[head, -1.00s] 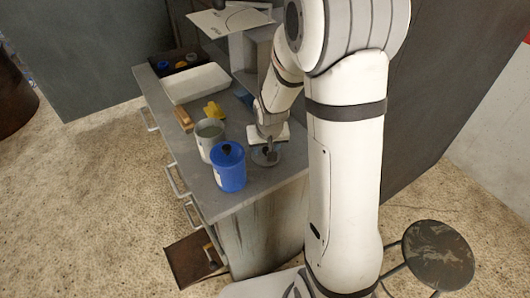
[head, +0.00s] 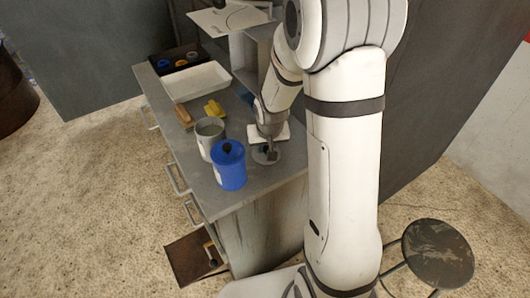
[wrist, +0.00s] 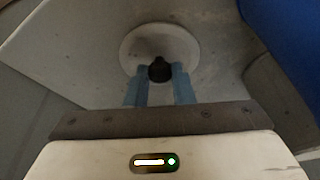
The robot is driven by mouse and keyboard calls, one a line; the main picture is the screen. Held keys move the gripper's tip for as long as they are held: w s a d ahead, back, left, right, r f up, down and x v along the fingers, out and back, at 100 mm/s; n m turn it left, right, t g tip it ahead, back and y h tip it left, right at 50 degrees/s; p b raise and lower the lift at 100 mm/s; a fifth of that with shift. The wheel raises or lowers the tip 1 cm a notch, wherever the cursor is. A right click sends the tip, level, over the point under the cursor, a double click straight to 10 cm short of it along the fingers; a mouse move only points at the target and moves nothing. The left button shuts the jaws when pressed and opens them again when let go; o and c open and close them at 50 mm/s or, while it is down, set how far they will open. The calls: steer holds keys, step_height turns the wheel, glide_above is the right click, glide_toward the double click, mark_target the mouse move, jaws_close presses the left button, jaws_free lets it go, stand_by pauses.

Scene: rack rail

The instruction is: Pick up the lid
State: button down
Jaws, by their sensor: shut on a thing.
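The lid (head: 264,156) is a grey disc with a dark knob, near the right end of the grey counter in the head view. In the wrist view the lid (wrist: 135,48) is a pale round disc, and its black knob sits between the blue fingertips. My gripper (wrist: 160,72) is shut on the lid's knob. In the head view my gripper (head: 271,152) points down over the lid and partly hides it. I cannot tell whether the lid touches the counter.
A blue canister (head: 229,172) with a dark knob stands close left of the lid. A grey pot (head: 209,130) stands behind it. Yellow (head: 214,109) and brown items lie farther back, before a white tray (head: 196,84). A round stool (head: 438,254) stands at right.

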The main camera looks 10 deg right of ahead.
steer(key=shift+r, duration=0.8)
steer(key=shift+b+v, duration=0.55)
steer(key=shift+v, duration=0.4)
steer(key=s+d+b, duration=0.2)
steer(key=s+d, duration=0.2)
steer(key=s, duration=0.3)
steer(key=s+d+b, duration=0.3)
steer(key=s+d, duration=0.1)
steer(key=s, duration=0.4)
steer(key=shift+s, duration=0.25)
steer(key=shift+a, duration=0.1)
